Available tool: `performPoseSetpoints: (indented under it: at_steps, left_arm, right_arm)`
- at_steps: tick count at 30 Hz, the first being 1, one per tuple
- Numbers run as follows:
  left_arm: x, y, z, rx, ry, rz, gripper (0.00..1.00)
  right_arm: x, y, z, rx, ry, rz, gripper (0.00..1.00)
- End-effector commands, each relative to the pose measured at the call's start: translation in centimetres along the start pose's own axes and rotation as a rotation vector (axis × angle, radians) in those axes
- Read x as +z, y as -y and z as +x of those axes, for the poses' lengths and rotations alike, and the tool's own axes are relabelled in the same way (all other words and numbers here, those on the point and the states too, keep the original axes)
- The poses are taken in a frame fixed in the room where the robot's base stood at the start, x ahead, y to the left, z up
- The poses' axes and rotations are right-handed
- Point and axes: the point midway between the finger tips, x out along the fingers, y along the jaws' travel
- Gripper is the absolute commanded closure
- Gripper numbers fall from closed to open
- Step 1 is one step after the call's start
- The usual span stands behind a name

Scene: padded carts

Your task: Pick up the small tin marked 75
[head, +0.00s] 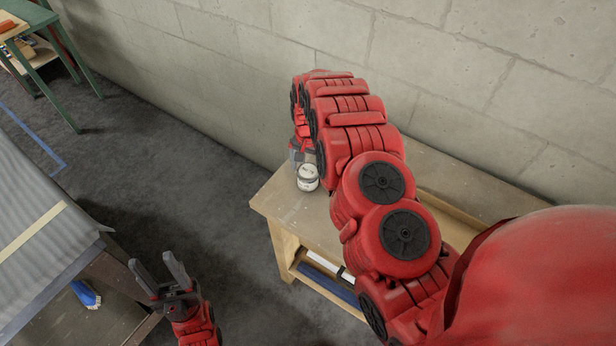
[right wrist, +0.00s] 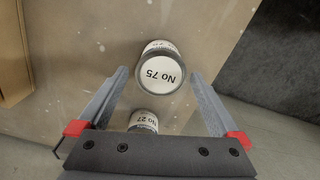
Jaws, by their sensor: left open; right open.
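The small tin marked No 75 (right wrist: 160,72) shows its round white lid in the right wrist view, upside down. It lies in line with the gap between the fingertips of my right gripper (right wrist: 158,78), which is open. A second tin, marked No 27 (right wrist: 144,120), shows lower, towards the gripper's palm, and is partly cut off. In the head view a white tin (head: 307,178) stands on the wooden bench beside my right gripper (head: 299,154); its number is not readable there. My left gripper (head: 154,261) is open and empty, away from the bench.
The wooden bench (head: 285,200) stands against the block wall (head: 230,60), with a lower shelf holding blue and white things. A padded grey cart (head: 40,215) is at the left, with a blue brush (head: 86,293) below. A green table (head: 50,45) stands far left. Floor between is clear.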

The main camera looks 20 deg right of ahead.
Motion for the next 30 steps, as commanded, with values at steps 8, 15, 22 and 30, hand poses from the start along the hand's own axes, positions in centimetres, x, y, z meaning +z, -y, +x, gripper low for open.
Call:
performPoseSetpoints:
  at_steps: [8,15,22,30]
  left_arm:
    - [-0.3,0.1,1.9,0.0,0.0,0.0,0.5]
    - [-0.4,0.1,2.5,0.0,0.0,0.0,0.5]
    - [-0.4,0.1,2.6,0.0,0.0,0.0,0.5]
    - [-0.4,0.1,2.6,0.0,0.0,0.0,0.5]
  right_arm:
    - [-0.3,0.0,2.2,0.003,-0.002,-0.002,0.0]
    - [-0.5,0.1,4.3,0.002,-0.002,0.0,0.0]
    - [-0.3,0.2,5.0,0.0,-0.001,-0.002,0.0]
    - [-0.3,0.2,5.0,0.0,0.0,-0.001,0.14]
